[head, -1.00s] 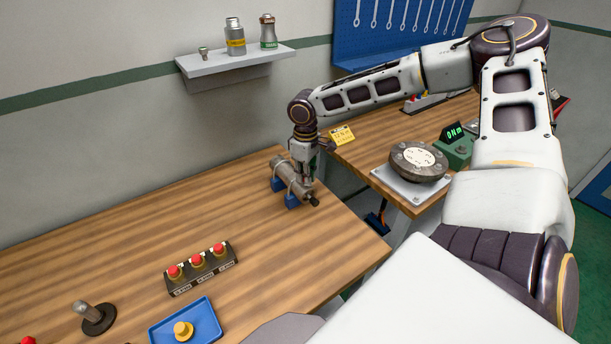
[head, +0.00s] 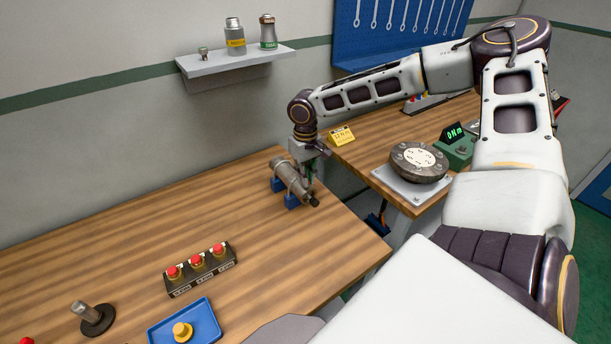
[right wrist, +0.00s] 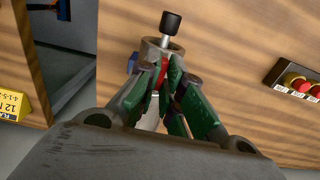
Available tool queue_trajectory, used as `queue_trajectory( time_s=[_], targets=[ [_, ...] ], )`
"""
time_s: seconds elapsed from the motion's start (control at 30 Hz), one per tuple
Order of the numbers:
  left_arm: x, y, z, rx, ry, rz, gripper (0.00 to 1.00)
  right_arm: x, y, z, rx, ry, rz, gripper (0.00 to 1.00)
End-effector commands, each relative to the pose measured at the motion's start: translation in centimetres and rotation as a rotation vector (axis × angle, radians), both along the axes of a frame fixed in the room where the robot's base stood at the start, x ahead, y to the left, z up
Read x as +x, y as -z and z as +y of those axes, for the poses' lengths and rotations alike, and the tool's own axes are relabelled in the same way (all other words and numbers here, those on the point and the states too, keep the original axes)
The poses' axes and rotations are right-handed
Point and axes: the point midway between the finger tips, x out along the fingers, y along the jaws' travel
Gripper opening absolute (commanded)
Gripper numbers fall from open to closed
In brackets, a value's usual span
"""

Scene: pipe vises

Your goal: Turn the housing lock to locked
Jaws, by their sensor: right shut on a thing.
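The housing is a grey metal cylinder (head: 289,177) lying on blue supports (head: 291,202) near the far right corner of the wooden bench. A dark-tipped rod sticks out of its near end; the black tip (right wrist: 171,22) shows in the right wrist view. My right gripper (head: 309,178) is at the housing from above. In the right wrist view my right gripper (right wrist: 165,88) has its green-padded fingers closed around a small red piece (right wrist: 163,70) on the housing, seemingly the lock's lever. The fingers hide most of it, so its position is unclear. My left gripper is out of view.
A button box (head: 201,268) with red buttons, a blue tray (head: 205,320) and a post on a round base (head: 91,318) stand nearer on the bench. A yellow sign (head: 342,136) and a round flange (head: 418,162) stand on the second bench at right.

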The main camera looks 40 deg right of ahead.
Motion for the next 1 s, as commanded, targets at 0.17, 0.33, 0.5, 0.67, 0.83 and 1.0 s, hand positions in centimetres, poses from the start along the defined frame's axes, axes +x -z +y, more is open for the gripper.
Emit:
queue_trajectory(
  time_s=[0.17,0.33,0.5,0.67,0.83,1.0],
  targets=[
    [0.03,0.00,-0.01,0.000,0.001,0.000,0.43,0.08,-0.06,-0.03,0.000,0.003,-0.002,0.00],
    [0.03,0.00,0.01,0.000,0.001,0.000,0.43,0.09,-0.06,-0.03,0.000,0.003,-0.002,0.15],
    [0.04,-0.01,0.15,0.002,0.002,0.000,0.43,0.06,-0.04,-0.02,0.000,0.002,-0.001,0.30],
    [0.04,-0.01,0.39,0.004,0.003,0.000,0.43,0.03,-0.02,-0.01,0.000,0.001,-0.001,0.30],
    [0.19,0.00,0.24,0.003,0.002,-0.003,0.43,0.03,-0.10,0.00,0.000,0.001,-0.001,0.30],
    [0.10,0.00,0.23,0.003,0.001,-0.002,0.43,0.07,-0.71,-0.01,0.000,0.001,-0.002,0.30]
  ],
)
